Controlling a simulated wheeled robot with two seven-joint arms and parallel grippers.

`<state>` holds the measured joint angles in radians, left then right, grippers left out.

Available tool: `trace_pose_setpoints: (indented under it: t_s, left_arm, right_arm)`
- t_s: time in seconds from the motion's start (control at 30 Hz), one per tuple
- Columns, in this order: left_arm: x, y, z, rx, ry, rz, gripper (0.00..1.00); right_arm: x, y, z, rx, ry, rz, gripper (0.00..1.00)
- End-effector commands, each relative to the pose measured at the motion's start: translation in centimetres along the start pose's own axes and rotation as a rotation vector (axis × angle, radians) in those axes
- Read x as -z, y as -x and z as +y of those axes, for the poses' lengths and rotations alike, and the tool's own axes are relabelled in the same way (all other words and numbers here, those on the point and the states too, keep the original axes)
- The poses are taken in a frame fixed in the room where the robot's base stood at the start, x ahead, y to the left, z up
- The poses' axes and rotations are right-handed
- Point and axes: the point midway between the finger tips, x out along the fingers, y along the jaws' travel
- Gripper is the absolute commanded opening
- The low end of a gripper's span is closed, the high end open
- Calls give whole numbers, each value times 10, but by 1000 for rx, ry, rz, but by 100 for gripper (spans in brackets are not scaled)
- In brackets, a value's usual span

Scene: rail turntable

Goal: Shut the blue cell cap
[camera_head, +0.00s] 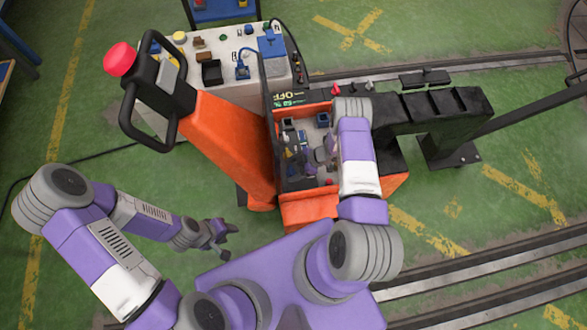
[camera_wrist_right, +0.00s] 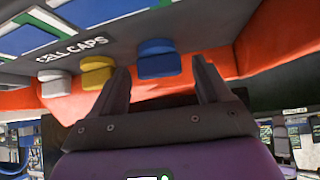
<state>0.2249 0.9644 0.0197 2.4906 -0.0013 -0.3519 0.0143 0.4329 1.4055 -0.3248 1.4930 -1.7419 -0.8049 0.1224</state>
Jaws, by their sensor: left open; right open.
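The blue cell cap (camera_wrist_right: 158,59) shows in the right wrist view on the panel edge under the "CELL CAPS" label. My right gripper (camera_wrist_right: 161,66) is open, with one finger on each side of the blue cap in the picture. Whether either finger touches it I cannot tell. In the head view my right gripper (camera_head: 322,158) reaches into the orange machine's open bay, and the blue cap cannot be made out there. My left gripper (camera_head: 222,240) is open and empty above the green floor, left of the machine.
A yellow cap (camera_wrist_right: 97,73) and a white cap (camera_wrist_right: 55,86) sit left of the blue one. The orange truck (camera_head: 235,145) has a black tiller handle (camera_head: 150,90). A grey control panel (camera_head: 215,60) with a cable stands behind. Black machinery (camera_head: 430,110) lies to the right.

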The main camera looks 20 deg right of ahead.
Motion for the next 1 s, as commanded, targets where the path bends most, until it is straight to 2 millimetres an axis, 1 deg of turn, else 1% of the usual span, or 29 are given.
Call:
trace_pose_setpoints:
  t_s: [0.03, 0.07, 0.4, 0.47, 0.7, 1.0]
  left_arm:
    - [0, 0, 0, 0, 0, 0, 43]
    - [0, 0, 0, 0, 0, 0, 43]
    - [0, 0, 0, 0, 0, 0, 43]
    - [0, 0, 0, 0, 0, 0, 43]
    - [1, -14, -5, 0, 0, 0, 43]
    - [1, -14, -5, 0, 0, 0, 43]
  right_arm:
    - [0, 0, 0, 0, 0, 0, 77]
    - [0, 0, 0, 0, 0, 0, 74]
    - [0, 1, 0, 0, 0, 0, 21]
    - [0, 1, 0, 1, 2, 0, 21]
    - [-2, -1, 2, 82, 87, 0, 21]
    - [0, 1, 2, 97, 98, -1, 21]
